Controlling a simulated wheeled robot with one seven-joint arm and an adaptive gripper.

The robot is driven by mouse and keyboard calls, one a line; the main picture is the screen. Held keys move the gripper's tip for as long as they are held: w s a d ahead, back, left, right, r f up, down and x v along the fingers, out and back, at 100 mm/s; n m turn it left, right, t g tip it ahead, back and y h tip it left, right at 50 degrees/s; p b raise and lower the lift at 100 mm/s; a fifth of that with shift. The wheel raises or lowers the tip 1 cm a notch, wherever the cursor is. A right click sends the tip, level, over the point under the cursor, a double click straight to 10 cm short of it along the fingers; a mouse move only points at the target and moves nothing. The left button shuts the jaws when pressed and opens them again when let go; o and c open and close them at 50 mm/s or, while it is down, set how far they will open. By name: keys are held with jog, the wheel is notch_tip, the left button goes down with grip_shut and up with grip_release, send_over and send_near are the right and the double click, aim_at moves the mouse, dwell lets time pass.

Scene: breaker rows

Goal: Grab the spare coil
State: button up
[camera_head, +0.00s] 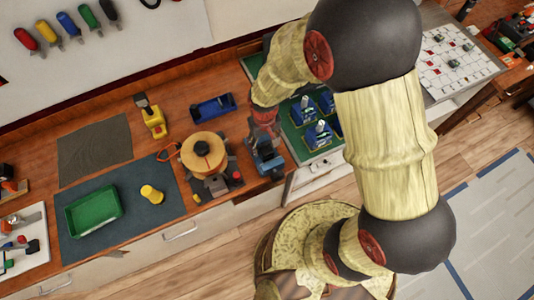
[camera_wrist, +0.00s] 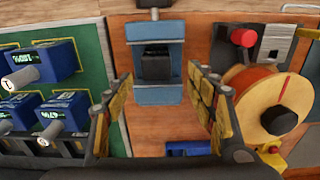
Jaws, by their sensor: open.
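A dark block (camera_wrist: 156,64) sits between the jaws of a blue vise (camera_wrist: 150,96) in the wrist view. No label shows, so I cannot tell whether it is the spare coil. The vise also shows in the head view (camera_head: 267,162), near the bench's front edge. An orange wound spool (camera_head: 204,153) stands on a grey stand to its left; it also shows in the wrist view (camera_wrist: 252,95). My gripper (camera_wrist: 168,105) is open and empty, its fingers apart on either side of the vise's picture. In the head view my arm partly hides the gripper.
A green board (camera_wrist: 88,60) with several blue units is close to the vise. A blue tray (camera_head: 213,108) lies behind it. A yellow tool (camera_head: 153,121), a green tray (camera_head: 94,212) and a yellow cylinder (camera_head: 151,194) are at left. Bare wood lies around the blue tray.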

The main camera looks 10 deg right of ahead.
aim_at(266, 150)
jog(key=shift+d+f, duration=0.15)
jog(key=shift+f, duration=1.25)
jog(key=shift+d+f, duration=0.15)
jog(key=shift+f, duration=1.2)
jog(key=c, duration=0.3)
jog(key=c, duration=1.1)
